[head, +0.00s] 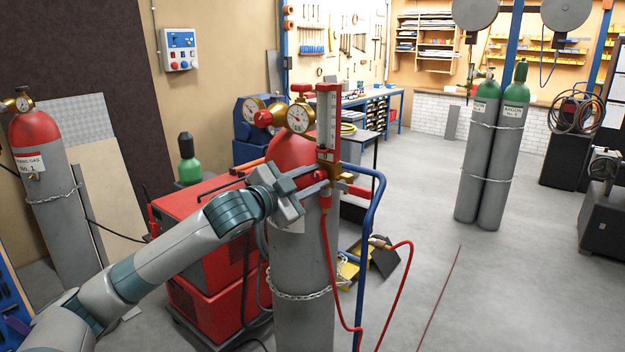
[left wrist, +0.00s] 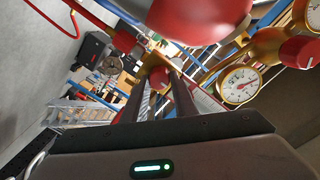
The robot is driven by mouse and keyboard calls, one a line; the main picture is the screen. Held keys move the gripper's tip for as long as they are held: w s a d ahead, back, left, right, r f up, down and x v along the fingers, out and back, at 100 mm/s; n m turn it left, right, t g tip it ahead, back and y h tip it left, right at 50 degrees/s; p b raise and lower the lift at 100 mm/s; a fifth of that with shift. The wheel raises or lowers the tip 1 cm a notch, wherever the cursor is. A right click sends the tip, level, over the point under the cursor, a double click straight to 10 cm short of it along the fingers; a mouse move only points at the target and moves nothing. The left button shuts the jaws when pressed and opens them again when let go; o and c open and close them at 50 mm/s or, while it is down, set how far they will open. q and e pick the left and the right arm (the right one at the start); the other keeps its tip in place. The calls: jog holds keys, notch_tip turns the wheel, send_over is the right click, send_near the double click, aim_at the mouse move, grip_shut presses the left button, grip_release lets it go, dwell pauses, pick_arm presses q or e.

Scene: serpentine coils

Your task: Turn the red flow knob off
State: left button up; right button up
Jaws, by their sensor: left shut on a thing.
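The regulator with two round gauges (head: 298,118) sits on top of a grey gas cylinder (head: 302,255) with a red shoulder. An upright flow meter (head: 327,118) with a clear tube and red frame stands at its right, with a brass body below. My left gripper (head: 314,184) reaches in from the left at the foot of the flow meter, shut on the red flow knob (head: 308,182), which the fingers partly cover. In the left wrist view the fingers close together on a red and brass part, and a gauge (left wrist: 238,84) shows at the right. My right gripper is out of view.
A red hose (head: 328,270) hangs from the flow meter. The blue cart rail (head: 376,210) stands just right of the cylinder, and a red welding machine (head: 200,240) is at left under my arm.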

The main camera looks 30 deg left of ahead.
pick_arm(q)
jog(key=shift+r, duration=0.15)
jog(key=o, duration=0.8)
jog(key=shift+c, duration=0.2)
jog(key=shift+w, duration=0.15)
jog(key=shift+s+a+f+b, duration=0.1)
jog(key=shift+s+f+b, duration=0.15)
jog(key=shift+s+b, duration=0.4)
jog(key=s+a+b, duration=0.1)
jog(key=s+b, duration=0.7)
jog(key=s, duration=0.8)
jog(key=shift+a+r+b, duration=0.2)
jog(key=shift+r+b, duration=0.15)
jog(key=shift+r, duration=0.05)
